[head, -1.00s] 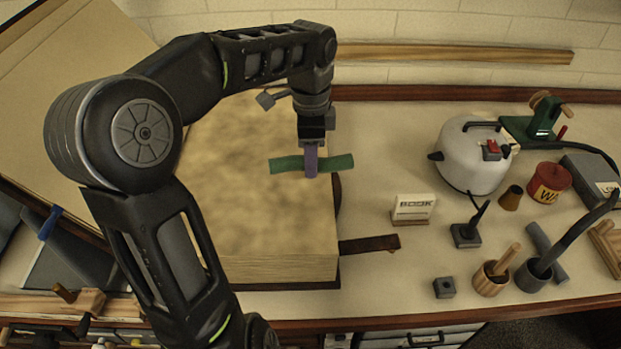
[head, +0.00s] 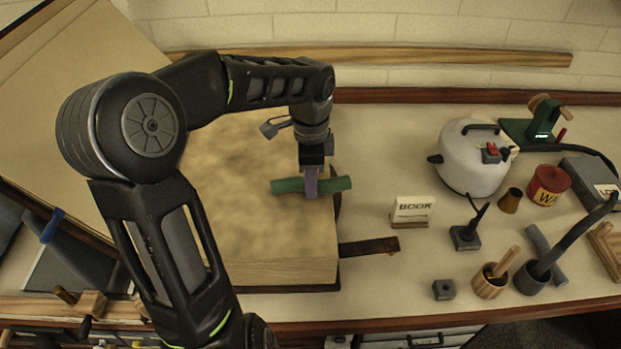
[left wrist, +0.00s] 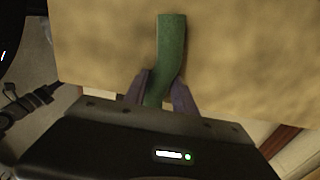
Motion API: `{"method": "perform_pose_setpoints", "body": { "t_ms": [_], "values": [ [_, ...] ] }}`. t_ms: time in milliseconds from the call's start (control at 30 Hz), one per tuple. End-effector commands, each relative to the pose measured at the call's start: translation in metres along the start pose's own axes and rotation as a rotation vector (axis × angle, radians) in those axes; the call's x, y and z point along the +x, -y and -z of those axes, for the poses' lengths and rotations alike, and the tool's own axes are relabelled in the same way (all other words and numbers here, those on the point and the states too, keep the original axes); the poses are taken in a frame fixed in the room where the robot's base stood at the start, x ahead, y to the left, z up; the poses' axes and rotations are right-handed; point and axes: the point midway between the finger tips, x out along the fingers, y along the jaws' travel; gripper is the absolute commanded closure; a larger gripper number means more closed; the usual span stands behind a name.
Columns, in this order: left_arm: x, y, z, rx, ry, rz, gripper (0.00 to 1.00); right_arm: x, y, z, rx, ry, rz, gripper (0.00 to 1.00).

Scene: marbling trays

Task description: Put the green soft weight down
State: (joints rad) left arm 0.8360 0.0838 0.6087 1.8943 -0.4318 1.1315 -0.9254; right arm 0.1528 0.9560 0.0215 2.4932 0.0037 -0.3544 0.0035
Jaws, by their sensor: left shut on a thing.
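The green soft weight (head: 334,184) is a short, slightly bent green roll. My left gripper (head: 311,190) is shut on it near its middle, from above, at the right side of a big open book (head: 240,215). In the left wrist view the weight (left wrist: 171,45) runs between the two purple fingers of the gripper (left wrist: 160,95), with the mottled tan page (left wrist: 240,50) behind it. I cannot tell whether the weight touches the page. The right gripper does not show.
A dark strap (head: 368,247) sticks out from the book's right side. A card marked BOOK (head: 413,208) stands to its right. Farther right are a white pot (head: 470,165), a red tin (head: 549,186) and tool holders (head: 490,284). The bench between book and pot is mostly clear.

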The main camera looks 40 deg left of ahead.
Motion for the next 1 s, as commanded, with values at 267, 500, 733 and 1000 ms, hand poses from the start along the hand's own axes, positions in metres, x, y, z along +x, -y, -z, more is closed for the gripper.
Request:
{"method": "perform_pose_setpoints", "body": {
  "t_ms": [267,500,733,1000],
  "values": [
    [0.003,0.0,0.0,0.0,0.0,-0.001,0.6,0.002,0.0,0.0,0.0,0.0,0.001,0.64],
    [0.003,0.0,0.0,0.0,0.0,-0.001,0.46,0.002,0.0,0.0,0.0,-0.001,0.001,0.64],
    [0.001,0.0,0.0,0.0,0.0,-0.001,0.46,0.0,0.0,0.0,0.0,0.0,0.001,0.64],
    [-0.026,0.001,0.001,0.001,-0.001,0.004,0.46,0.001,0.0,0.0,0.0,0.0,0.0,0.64]
  ]
}}
